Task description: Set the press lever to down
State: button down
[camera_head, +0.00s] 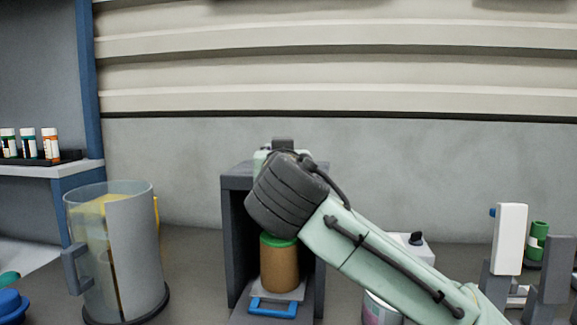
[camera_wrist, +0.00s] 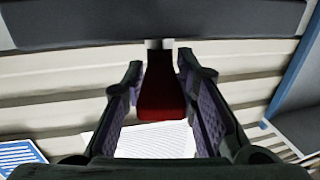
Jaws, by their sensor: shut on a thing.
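The reel labeller's dark grey frame (camera_head: 236,240) stands on the bench in the head view. The press lever (camera_wrist: 162,92) has a red grip and a pale stem, and shows in the middle of the wrist view. My gripper (camera_wrist: 160,74) has its two dark fingers on either side of the red grip, shut on it. In the head view my wrist and forearm hide the lever and the fingers, so the lever's angle cannot be told. A brown jar with a green lid (camera_head: 280,265) stands inside the frame, below my wrist.
A blue handle (camera_head: 273,308) sticks out at the frame's front. A clear jug-like container (camera_head: 112,255) stands to the left. Small bottles (camera_head: 29,145) sit on a shelf at far left. White and grey blocks (camera_head: 510,240) and a green bottle (camera_head: 538,240) stand at right.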

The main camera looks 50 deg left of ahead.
jog(key=shift+s+a+r+m+t+h, duration=0.15)
jog(key=shift+m+t+h, duration=0.15)
jog(key=shift+t, duration=0.1)
jog(key=c, duration=1.3)
grip_release()
jog(key=shift+s, duration=0.1)
jog(key=v, duration=1.2)
jog(key=shift+a, duration=0.1)
